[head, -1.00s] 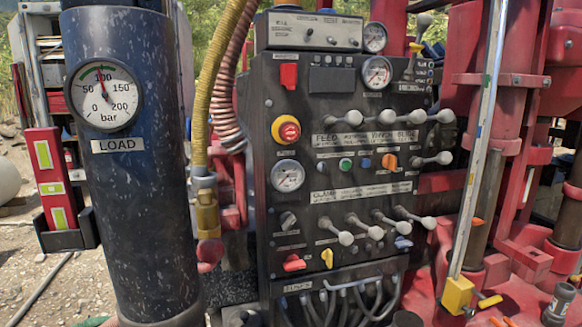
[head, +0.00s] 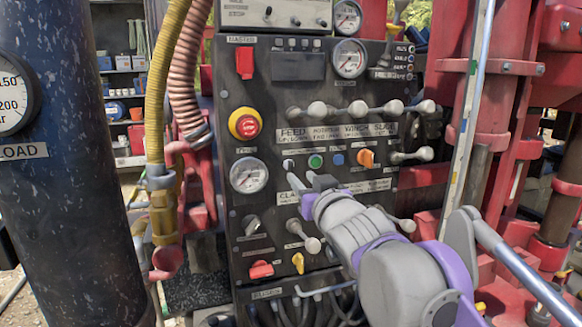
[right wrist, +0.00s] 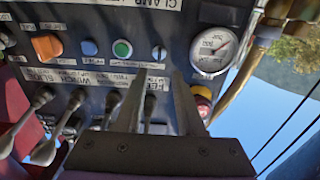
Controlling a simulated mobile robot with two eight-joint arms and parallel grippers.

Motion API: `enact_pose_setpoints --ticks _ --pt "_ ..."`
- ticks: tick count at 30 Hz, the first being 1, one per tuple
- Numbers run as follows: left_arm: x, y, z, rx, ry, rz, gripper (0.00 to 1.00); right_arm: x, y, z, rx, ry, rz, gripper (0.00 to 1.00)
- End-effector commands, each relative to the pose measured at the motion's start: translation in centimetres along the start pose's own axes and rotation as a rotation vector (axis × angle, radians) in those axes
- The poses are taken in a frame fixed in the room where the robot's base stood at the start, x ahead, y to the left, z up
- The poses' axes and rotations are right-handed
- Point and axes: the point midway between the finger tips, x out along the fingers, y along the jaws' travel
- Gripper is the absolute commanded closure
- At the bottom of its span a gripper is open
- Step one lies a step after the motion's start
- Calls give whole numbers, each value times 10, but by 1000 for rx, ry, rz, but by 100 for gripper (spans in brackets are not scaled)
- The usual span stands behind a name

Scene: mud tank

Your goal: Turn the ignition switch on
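A small silver-and-black switch (head: 288,164) sits on the black control panel (head: 262,97), left of a green button (head: 315,161). I take it as the ignition switch, but its label is unreadable. In the right wrist view, which is turned upside down, the switch (right wrist: 158,53) shows just beyond the gap between my fingertips. My right gripper (head: 314,182) is close to the panel, slightly below and right of the switch in the head view. Its fingers (right wrist: 159,78) are apart with nothing between them, and appear not to touch the switch. My left gripper is out of view.
An orange knob (head: 366,158) and blue button (head: 337,159) are right of the green button. Levers (head: 317,110) line the panel above. A gauge (head: 249,175) and red emergency stop (head: 246,124) are at left. Yellow hose (head: 160,80) and dark cylinder (head: 70,200) stand further left.

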Motion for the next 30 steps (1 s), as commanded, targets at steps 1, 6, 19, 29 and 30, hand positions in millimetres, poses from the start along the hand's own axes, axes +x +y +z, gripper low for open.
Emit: enact_pose_setpoints --ticks 1,6,19,29,30 --pt "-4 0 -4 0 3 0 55 11 0 -2 -1 1 0 62" --pt "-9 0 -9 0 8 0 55 40 0 -2 -1 0 0 62" --pt "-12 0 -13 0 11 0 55 65 0 0 -1 -1 1 62" --pt "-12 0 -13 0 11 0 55 64 0 0 -1 -1 1 98" --pt "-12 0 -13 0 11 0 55 64 0 0 -1 -1 1 100"
